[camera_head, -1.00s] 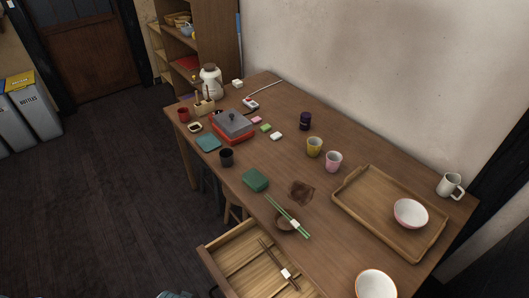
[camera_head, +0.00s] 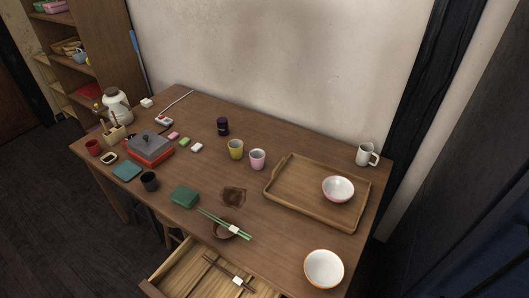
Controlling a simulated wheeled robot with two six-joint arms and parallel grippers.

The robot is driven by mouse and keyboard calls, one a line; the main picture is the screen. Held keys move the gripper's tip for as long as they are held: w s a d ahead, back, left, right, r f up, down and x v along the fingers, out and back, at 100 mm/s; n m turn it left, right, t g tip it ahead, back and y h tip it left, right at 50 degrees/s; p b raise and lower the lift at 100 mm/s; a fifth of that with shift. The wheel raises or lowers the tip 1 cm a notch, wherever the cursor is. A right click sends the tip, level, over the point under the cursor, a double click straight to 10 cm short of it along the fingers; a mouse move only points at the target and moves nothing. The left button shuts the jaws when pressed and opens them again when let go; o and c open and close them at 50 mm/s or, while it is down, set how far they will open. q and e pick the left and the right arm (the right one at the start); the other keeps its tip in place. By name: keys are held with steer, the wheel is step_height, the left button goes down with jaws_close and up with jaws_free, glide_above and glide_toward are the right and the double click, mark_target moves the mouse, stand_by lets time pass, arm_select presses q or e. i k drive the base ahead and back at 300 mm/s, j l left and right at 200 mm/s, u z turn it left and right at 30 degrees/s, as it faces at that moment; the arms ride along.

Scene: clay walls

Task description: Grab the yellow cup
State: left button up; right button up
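The yellow cup (camera_head: 236,149) stands upright near the middle of the wooden table (camera_head: 200,205). A pink cup (camera_head: 258,159) stands close beside it on the right. A dark purple container (camera_head: 223,126) stands behind it to the left. Neither of my grippers is in the head view, and nothing touches the yellow cup.
A wooden tray (camera_head: 283,203) with a bowl (camera_head: 338,188) lies to the right, with a white mug (camera_head: 367,154) behind it. Another bowl (camera_head: 324,268) is at the front right. An open drawer (camera_head: 190,272) juts from the front edge.

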mark_target(236, 147)
steer(key=i+j+z, duration=0.1)
steer(key=j+z, duration=1.15)
steer(key=k+l, duration=0.05)
